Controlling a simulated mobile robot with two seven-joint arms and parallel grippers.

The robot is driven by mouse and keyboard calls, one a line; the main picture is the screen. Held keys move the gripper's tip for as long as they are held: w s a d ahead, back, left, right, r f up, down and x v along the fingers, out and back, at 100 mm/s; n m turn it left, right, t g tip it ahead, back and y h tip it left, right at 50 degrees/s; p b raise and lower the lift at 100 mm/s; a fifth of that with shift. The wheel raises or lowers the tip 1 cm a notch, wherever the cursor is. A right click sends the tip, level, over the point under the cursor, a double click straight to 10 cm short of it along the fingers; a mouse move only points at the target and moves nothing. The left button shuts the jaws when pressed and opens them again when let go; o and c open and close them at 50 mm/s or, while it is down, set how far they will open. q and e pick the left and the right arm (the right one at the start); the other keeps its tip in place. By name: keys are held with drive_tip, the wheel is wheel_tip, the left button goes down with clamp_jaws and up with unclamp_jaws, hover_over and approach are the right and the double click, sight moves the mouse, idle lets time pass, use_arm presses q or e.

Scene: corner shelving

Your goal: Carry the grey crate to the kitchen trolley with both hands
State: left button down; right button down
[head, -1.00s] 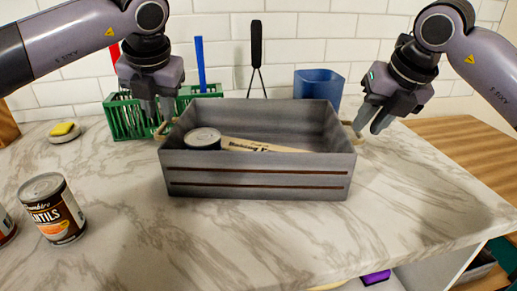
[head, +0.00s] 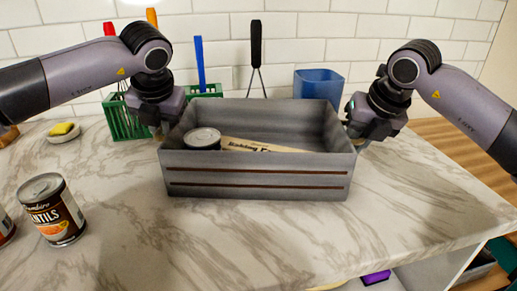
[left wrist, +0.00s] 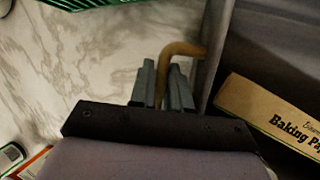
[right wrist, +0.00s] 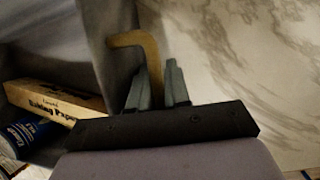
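The grey crate (head: 255,178) stands upright on the marble counter. It holds a can (head: 202,139) and a baking paper box (head: 255,146). My left gripper (head: 161,130) is at the crate's left end. In the left wrist view its fingers (left wrist: 163,82) are close together on either side of the tan left handle (left wrist: 184,48), shut on it. My right gripper (head: 357,140) is at the right end. In the right wrist view its fingers (right wrist: 156,85) are close together on the right handle (right wrist: 130,40). The kitchen trolley cannot be made out for certain.
A lentils can (head: 53,210) stands at the front left. Behind the crate are a green basket (head: 127,122), a black-handled utensil (head: 256,45) and a blue container (head: 318,86). A sponge dish (head: 63,134) is further left. A wooden surface (head: 450,140) lies to the right.

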use_arm(q)
drive_tip(key=shift+w+r, duration=0.1)
drive_tip(key=shift+r, duration=0.15)
use_arm(e)
drive_tip(key=shift+r, duration=0.25)
